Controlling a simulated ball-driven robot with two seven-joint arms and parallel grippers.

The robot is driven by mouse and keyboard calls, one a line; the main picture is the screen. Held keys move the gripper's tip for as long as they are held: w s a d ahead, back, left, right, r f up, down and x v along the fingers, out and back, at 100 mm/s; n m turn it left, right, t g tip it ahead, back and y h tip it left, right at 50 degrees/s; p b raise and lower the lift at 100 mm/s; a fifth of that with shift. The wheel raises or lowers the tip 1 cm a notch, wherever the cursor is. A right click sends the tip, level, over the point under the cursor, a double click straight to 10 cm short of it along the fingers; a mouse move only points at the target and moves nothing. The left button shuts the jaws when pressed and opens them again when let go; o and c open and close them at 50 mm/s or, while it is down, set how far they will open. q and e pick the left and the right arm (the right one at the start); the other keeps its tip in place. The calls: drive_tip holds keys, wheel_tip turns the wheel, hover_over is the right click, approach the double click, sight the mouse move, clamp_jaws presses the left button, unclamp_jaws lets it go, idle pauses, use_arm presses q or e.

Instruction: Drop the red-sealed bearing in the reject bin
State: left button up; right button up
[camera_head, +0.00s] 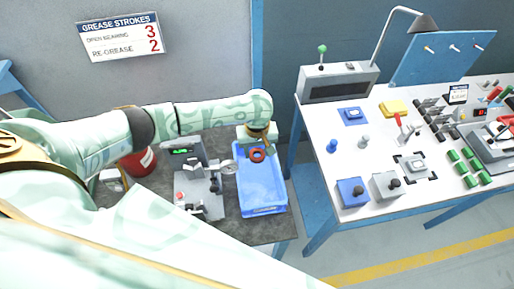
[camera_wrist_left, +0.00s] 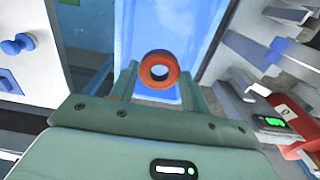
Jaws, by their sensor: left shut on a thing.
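My left gripper (camera_head: 258,146) points down over the blue tray and is shut on the red-sealed bearing (camera_head: 258,155), a small ring with a red-orange face and an open hole. In the left wrist view the bearing (camera_wrist_left: 159,70) sits between the two fingertips (camera_wrist_left: 158,82). The bearing is above the far part of the long blue tray (camera_head: 264,196), clear of its floor as far as I can tell. The tray (camera_wrist_left: 145,35) also shows behind the bearing in the wrist view. No label on the tray is readable. My right gripper is not in view.
A grey device with a green display (camera_head: 181,151) stands left of the tray on the dark bench. A red container (camera_head: 140,162) is farther left, partly behind my arm. A white table (camera_head: 330,120) with switches, blocks and a lamp stands to the right, past a gap.

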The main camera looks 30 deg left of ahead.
use_arm(q)
wheel_tip(320, 180, down, 11)
drive_tip(key=b, duration=0.4)
drive_tip(key=shift+d+b, duration=0.1)
drive_tip(key=shift+b, duration=0.3)
drive_tip(key=shift+f+b, duration=0.3)
drive_tip(key=shift+f, duration=0.35)
drive_tip(key=o, duration=1)
drive_tip(key=shift+s, duration=0.1)
wheel_tip(320, 180, up, 16)
drive_tip(key=p, duration=0.8)
drive_tip(key=shift+r, duration=0.2)
